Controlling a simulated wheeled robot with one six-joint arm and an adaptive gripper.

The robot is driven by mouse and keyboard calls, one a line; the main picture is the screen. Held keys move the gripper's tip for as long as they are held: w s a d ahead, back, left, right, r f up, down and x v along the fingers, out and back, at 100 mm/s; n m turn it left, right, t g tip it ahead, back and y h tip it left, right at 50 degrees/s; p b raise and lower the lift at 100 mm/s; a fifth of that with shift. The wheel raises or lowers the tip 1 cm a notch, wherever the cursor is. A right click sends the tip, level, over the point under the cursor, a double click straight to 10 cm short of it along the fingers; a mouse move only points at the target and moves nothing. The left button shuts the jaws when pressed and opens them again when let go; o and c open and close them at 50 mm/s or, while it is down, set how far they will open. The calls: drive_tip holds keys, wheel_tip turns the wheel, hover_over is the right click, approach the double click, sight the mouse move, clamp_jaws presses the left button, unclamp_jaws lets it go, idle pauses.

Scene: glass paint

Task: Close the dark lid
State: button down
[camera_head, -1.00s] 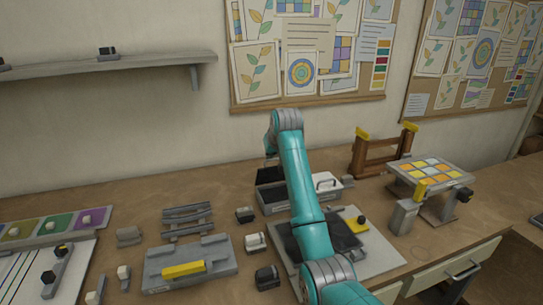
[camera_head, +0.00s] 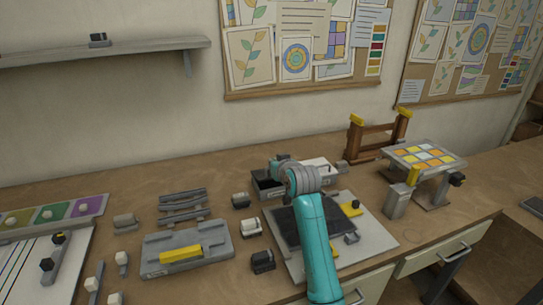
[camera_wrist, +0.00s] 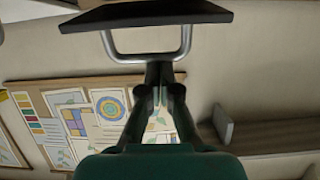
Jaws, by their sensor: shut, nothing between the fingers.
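In the wrist view the dark lid (camera_wrist: 150,14) is a flat dark panel at the top edge, with a U-shaped metal handle (camera_wrist: 145,52) on it. My gripper (camera_wrist: 160,68) is shut and empty, its fingertips together at the handle's bar. I cannot tell if they touch it. In the head view the grey box (camera_head: 268,192) stands at the back of the bench. My arm covers its middle, and my fingertips and most of the lid are hidden there.
A dark panel on a grey board (camera_head: 375,235) lies in front of the box. A wooden rack (camera_head: 377,135) and a raised tile stand (camera_head: 425,157) are to the right. Small blocks (camera_head: 250,227) and a grey fixture (camera_head: 188,250) with a yellow bar are to the left.

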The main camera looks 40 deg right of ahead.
drive_tip(key=shift+s+a+f, duration=0.1)
drive_tip(key=shift+s+f, duration=0.3)
drive_tip(key=shift+f, duration=0.35)
drive_tip(key=shift+s+a+f, duration=0.15)
drive_tip(key=shift+s+f, duration=0.25)
drive_tip(key=shift+f, duration=0.3)
drive_tip(key=shift+s+a+f, duration=0.1)
drive_tip(key=shift+s+f, duration=0.3)
drive_tip(key=shift+f, duration=0.35)
drive_tip(key=r, duration=0.3)
drive_tip(key=w+r, duration=0.1)
drive_tip(key=r, duration=0.1)
drive_tip(key=shift+d, duration=0.15)
drive_tip(key=s+a, duration=0.2)
drive_tip(key=s, duration=0.7)
drive_tip(key=shift+s+a+f, duration=0.25)
drive_tip(key=shift+a+f, duration=0.1)
drive_tip(key=shift+f, duration=0.05)
